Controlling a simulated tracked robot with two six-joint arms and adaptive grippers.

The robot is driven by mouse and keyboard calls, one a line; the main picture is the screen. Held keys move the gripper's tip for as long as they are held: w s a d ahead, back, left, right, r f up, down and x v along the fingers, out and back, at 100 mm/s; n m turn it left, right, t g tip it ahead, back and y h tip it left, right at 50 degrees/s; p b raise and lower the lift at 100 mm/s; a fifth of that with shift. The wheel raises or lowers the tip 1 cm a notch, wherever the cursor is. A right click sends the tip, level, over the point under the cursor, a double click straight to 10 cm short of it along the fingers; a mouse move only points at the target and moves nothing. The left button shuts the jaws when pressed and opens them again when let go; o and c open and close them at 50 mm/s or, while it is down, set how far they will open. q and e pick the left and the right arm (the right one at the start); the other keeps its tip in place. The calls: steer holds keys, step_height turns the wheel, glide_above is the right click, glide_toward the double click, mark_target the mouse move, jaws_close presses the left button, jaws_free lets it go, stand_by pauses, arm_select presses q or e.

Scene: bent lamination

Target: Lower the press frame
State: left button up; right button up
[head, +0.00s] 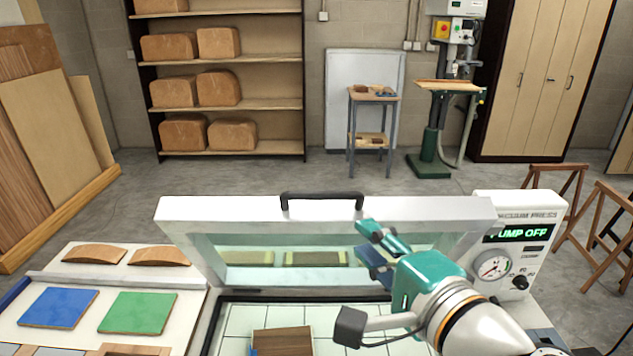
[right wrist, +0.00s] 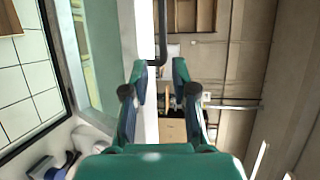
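The press frame (head: 420,212) is a white frame with a clear pane, raised and tilted up at the back of the press bed (head: 232,312). Its black handle (head: 322,197) sits on the top edge. My right gripper (head: 364,238) is in front of the frame, below and right of the handle, with its fingers apart and empty. In the right wrist view the handle (right wrist: 161,35) lies beyond the gap between the open fingertips (right wrist: 160,72), apart from them. My left gripper is not in view.
A brown wooden piece (head: 282,341) lies on the gridded bed. The control box (head: 518,246) at right reads PUMP OFF. A side table at left holds a blue square (head: 58,307), a green square (head: 138,312) and curved wood pieces (head: 159,257).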

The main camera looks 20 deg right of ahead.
mark_target(324, 199)
steer(key=w+b, duration=0.1)
steer(key=w, duration=0.4)
steer(key=w+a+f+b, duration=0.1)
steer(key=w, duration=0.4)
steer(key=w+f+b, duration=0.1)
steer(key=w, duration=0.4)
steer(key=shift+a+b, duration=0.35)
steer(key=shift+b, duration=0.05)
steer(key=shift+w, duration=0.55)
steer(key=shift+a, duration=0.1)
jaws_close()
steer(key=shift+s, duration=0.1)
